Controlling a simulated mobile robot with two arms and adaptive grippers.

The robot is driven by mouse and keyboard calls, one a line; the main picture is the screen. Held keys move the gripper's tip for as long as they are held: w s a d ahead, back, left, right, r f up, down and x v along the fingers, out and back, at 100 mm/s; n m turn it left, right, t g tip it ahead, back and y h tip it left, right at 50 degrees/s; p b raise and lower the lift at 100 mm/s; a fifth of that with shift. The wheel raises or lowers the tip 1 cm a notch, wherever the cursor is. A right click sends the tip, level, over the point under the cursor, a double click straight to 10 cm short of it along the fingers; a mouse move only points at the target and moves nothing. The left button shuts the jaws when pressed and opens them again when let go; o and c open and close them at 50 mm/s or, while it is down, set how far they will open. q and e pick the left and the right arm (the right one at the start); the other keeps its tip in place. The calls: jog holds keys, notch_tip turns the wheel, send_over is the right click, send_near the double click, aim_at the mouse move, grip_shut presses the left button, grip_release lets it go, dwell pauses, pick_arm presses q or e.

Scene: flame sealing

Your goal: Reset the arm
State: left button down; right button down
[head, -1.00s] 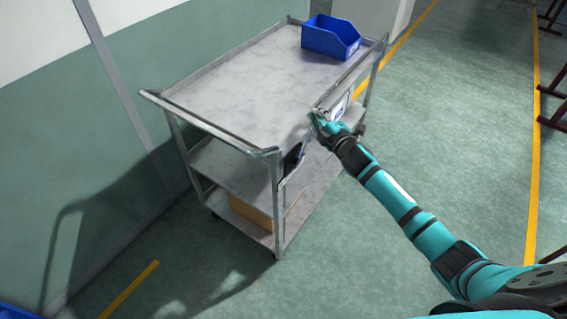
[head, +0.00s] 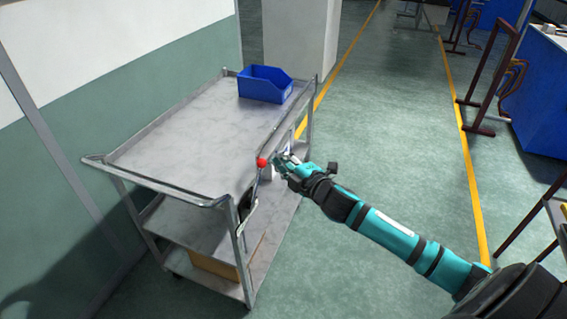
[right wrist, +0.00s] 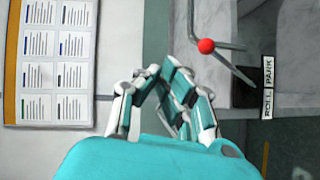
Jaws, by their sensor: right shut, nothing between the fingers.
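My right gripper (head: 284,165) is in the head view, at the near right side of a grey metal cart (head: 185,130). It is shut and empty, beside a lever with a red ball knob (head: 262,163). In the right wrist view the gripper (right wrist: 165,72) has its fingers together, and the red knob (right wrist: 206,46) is ahead and to the right, apart from the fingers. My left gripper is in neither view.
A blue bin (head: 264,88) stands on the cart's far end. A brown box (head: 212,265) is on the bottom shelf. A white pillar (head: 297,40) is behind. Green floor to the right is clear up to a yellow line (head: 470,180) and dark frames (head: 500,75).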

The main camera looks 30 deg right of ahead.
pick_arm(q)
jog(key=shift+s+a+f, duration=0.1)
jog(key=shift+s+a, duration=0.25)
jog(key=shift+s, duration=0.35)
pick_arm(e)
jog(key=shift+s+r, duration=0.1)
jog(key=shift+s, duration=0.05)
